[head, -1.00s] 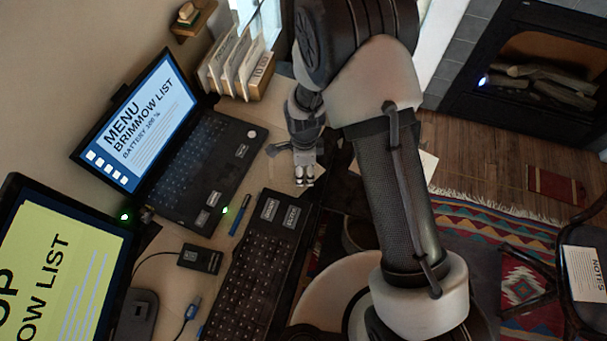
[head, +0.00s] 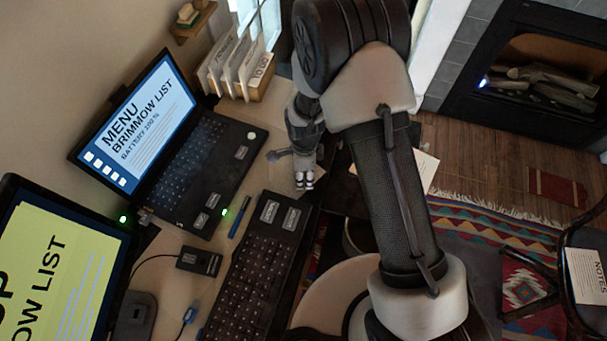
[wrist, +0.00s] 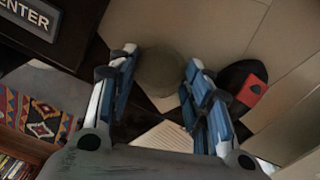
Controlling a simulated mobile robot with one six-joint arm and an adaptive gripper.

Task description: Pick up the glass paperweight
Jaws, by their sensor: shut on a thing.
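The glass paperweight (wrist: 163,72) shows in the wrist view as a dull, rounded, grey-green shape between my fingertips. My gripper (wrist: 160,82) is shut on it, with a blue-padded finger on either side. In the head view my gripper (head: 304,181) is at the right edge of the desk, just beyond the keyboard's far end. The paperweight cannot be made out there. I cannot tell whether it touches the desk.
The keyboard (head: 250,275) lies nearest my gripper, with the open laptop (head: 185,165) to the left. A blue pen (head: 240,217) lies between them. A file rack (head: 262,80) stands behind. In the wrist view a red and black object (wrist: 246,88) is beside the right finger.

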